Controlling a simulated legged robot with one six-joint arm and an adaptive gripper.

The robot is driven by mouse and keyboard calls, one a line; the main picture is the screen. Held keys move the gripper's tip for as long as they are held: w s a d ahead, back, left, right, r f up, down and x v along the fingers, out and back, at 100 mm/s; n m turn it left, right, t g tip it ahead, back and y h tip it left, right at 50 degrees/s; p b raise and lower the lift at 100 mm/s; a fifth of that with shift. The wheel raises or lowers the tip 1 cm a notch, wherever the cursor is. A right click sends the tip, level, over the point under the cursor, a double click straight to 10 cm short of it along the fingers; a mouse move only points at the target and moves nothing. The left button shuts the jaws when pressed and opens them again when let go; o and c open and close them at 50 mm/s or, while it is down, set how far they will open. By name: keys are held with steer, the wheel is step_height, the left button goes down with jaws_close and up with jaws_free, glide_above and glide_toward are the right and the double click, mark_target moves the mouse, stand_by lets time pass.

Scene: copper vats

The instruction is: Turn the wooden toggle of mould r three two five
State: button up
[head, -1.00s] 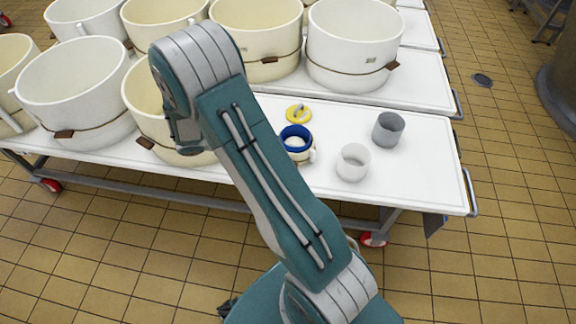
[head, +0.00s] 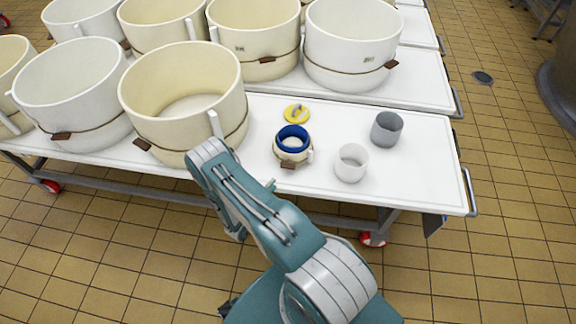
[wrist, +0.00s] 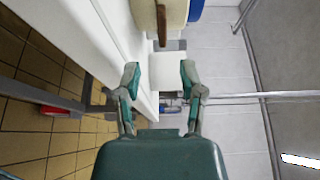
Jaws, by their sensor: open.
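A small cream mould (head: 293,156) with a blue ring (head: 292,132) inside its top stands on the near table. Its brown wooden toggle (head: 288,165) hangs on the near side. In the wrist view the cream mould (wrist: 174,14) is at the top edge, cut off, with its toggle (wrist: 162,25) edge-on. My gripper (wrist: 160,78) is open and empty, its fingers apart below the mould in the picture. In the head view my arm mostly hides the gripper. Larger moulds also carry wooden toggles, one on the big cream mould (head: 185,100). I cannot read the labels.
A white cup (head: 351,163), a grey cup (head: 387,129) and a yellow disc (head: 297,114) stand near the small mould. The white table (head: 420,180) is bare toward its right end. Large moulds crowd the left and back. The tiled floor in front is open.

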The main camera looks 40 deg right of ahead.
mark_target(288, 165)
steer(key=x, duration=1)
steer(key=shift+d, duration=0.25)
jaws_close()
